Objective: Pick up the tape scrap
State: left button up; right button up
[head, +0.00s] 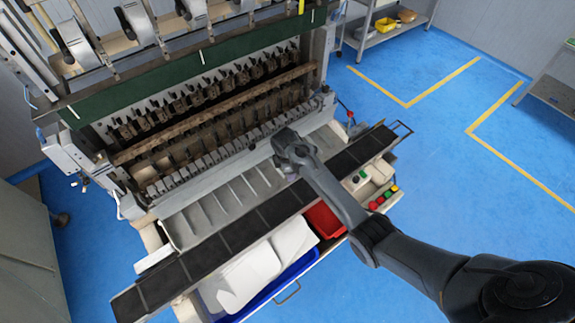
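My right arm comes in from the lower right. Its gripper (289,176) is over the front of the coil winder (230,147), above the right part of the sloped grey tray (225,205). Its fingers point down and are mostly hidden by the wrist, so I cannot tell whether they are open or shut, or whether they hold anything. I cannot make out a tape scrap for certain; it may be hidden under the gripper or too small to see. My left gripper is not in view.
A dark slatted rail (235,232) runs along the machine's front. Below it are a blue bin (283,283) with white sheets (250,276) and a red bin (325,219). Push buttons (382,198) sit at the right end. Blue floor to the right is open.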

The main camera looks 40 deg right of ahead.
jog(key=shift+f, duration=0.1)
jog(key=c, duration=1.1)
